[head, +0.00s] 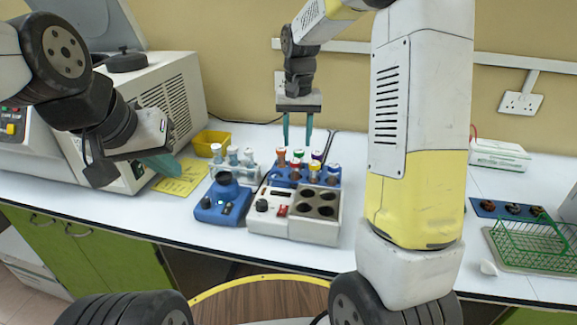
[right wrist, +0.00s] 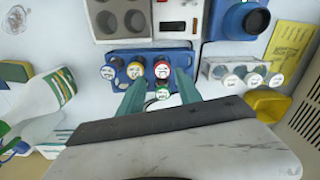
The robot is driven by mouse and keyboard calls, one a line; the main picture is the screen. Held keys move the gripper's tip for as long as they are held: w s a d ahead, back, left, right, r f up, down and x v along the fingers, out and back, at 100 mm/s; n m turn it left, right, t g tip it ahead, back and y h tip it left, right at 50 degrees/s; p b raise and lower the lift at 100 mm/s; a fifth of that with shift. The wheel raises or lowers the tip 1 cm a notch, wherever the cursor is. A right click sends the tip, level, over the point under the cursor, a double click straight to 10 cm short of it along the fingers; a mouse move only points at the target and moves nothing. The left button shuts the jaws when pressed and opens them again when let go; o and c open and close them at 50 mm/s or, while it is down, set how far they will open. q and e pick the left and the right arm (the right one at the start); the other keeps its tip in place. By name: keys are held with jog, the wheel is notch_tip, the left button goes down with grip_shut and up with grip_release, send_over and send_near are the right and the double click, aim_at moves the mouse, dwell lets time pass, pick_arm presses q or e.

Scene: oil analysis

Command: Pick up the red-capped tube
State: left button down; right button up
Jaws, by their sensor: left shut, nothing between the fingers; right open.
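The red-capped tube (head: 296,164) stands in the front row of a blue rack, beside a yellow-capped tube (head: 314,168). A green-capped tube (head: 298,153) is just behind it. In the right wrist view the red cap (right wrist: 162,69) shows from above, between and just beyond the open fingertips. My right gripper (head: 298,140) is open, points down and is empty above the rack (head: 333,181). Its fingers hide some rear tubes in the right wrist view. My left gripper (head: 160,165) is shut and empty at the left, above the yellow paper.
A white device with round wells (head: 265,220) stands in front of the rack. A blue mixer (head: 212,212) and a rack of white-capped tubes (head: 250,172) are to its left. A green wire basket (head: 535,250) is at the far right. A squeeze bottle (right wrist: 40,98) shows in the right wrist view.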

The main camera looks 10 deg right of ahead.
aim_at(295, 161)
jog(key=shift+w+a+f, duration=0.1)
jog(key=shift+w+f, duration=0.3)
jog(key=shift+f, duration=0.4)
jog(key=f, duration=0.7)
jog(key=shift+w+f, duration=0.15)
jog(key=shift+w, duration=0.1)
grip_shut()
